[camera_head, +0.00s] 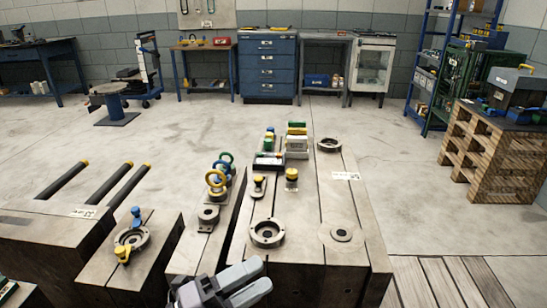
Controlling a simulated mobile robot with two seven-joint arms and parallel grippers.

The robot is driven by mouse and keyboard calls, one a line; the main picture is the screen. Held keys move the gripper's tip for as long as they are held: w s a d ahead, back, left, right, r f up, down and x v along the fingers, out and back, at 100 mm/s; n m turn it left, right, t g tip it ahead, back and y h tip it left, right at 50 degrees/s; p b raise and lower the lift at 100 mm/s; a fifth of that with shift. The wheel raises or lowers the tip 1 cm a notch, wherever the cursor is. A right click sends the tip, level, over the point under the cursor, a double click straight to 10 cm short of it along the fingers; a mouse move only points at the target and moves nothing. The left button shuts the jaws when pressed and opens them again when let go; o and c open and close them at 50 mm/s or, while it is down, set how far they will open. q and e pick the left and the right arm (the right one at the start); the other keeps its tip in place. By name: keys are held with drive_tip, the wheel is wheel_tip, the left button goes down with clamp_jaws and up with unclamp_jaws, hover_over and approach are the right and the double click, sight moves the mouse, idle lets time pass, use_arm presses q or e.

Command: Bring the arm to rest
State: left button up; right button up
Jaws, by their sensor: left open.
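My left gripper (262,276) shows at the bottom of the head view, in front of the near edge of the steel block table (300,257). Its two grey fingers point right and stand apart, with nothing visible between them. Most of the arm behind it is below the picture. My right gripper is not in view.
A wooden pallet stack (492,155) stands at right. Open floor lies behind.

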use_arm(q)
drive_tip(key=a+f+n+t+y, duration=0.6)
drive_tip(key=a+f+n+y, duration=0.45)
drive_tip(key=n, duration=0.85)
drive_tip(key=s+a+f+n+g+y, duration=0.2)
drive_tip(key=s+f+n+g, duration=0.15)
drive_tip(key=s+f, duration=0.2)
drive_tip(key=s+a+f+n+g+y, duration=0.2)
drive_tip(key=s+a+f+n+y, duration=0.1)
drive_tip(key=s+f+n, duration=0.25)
wheel_tip(320, 180, up, 14)
drive_tip(key=a+m+p, duration=0.1)
drive_tip(key=p, duration=1.5)
drive_tip(key=shift+s+r+p, duration=0.25)
drive_tip(key=shift+s+p, duration=0.05)
drive_tip(key=shift+s, duration=0.1)
